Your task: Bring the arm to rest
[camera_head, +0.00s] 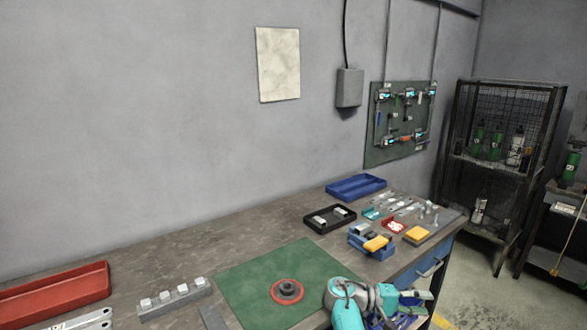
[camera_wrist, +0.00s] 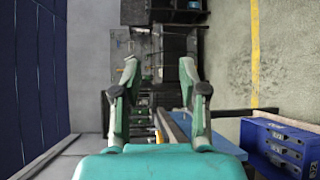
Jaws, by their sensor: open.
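My gripper (camera_wrist: 157,82) is open in the wrist view, with its two fingers spread wide apart. Nothing is between the fingertips; the room shows behind them. In the head view my turquoise arm is folded low at the front edge of the bench, at the bottom of the picture. My gripper (camera_head: 412,302) points to the right there, in front of the bench edge, and its fingers are small and hard to make out.
The workbench (camera_head: 140,262) carries a green mat (camera_head: 245,275) with a red round fixture (camera_head: 287,291), a red tray (camera_head: 55,293), a black tray (camera_head: 330,229) and a blue tray (camera_head: 356,190). A wire cage shelf (camera_head: 505,155) stands beyond. A blue cabinet (camera_wrist: 281,150) shows in the wrist view.

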